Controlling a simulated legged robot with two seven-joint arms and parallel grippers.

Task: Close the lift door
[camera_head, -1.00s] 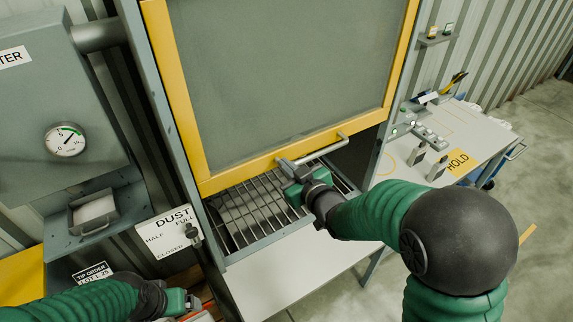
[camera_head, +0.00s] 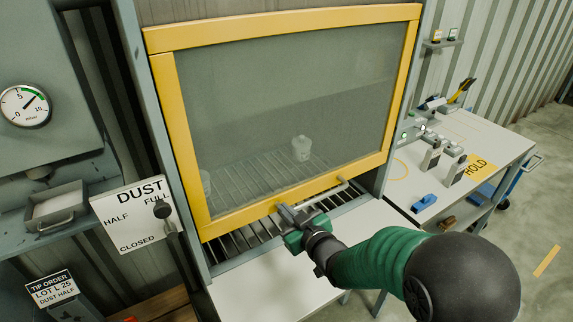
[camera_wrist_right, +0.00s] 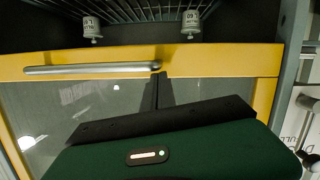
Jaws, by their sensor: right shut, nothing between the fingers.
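The lift door has a yellow frame (camera_head: 240,220) around a grey see-through pane (camera_head: 290,110). It is mostly down, with a gap under its bottom rail where the grate (camera_head: 232,245) shows. A grey bar handle (camera_head: 325,194) is on the bottom rail; it also shows in the right wrist view (camera_wrist_right: 90,69). My right gripper (camera_head: 283,208) is shut and empty, its fingertips at the bottom rail by one end of the handle. In the right wrist view the fingertips (camera_wrist_right: 158,78) overlap the rail; I cannot tell whether they touch. My left gripper is out of view.
A pale jar (camera_head: 302,148) stands behind the pane; two labelled containers (camera_wrist_right: 92,28) (camera_wrist_right: 190,24) show in the wrist view. A DUST sign (camera_head: 130,212) with a lever is left of the door. A side table (camera_head: 410,185) with a blue item (camera_head: 424,203) is at right.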

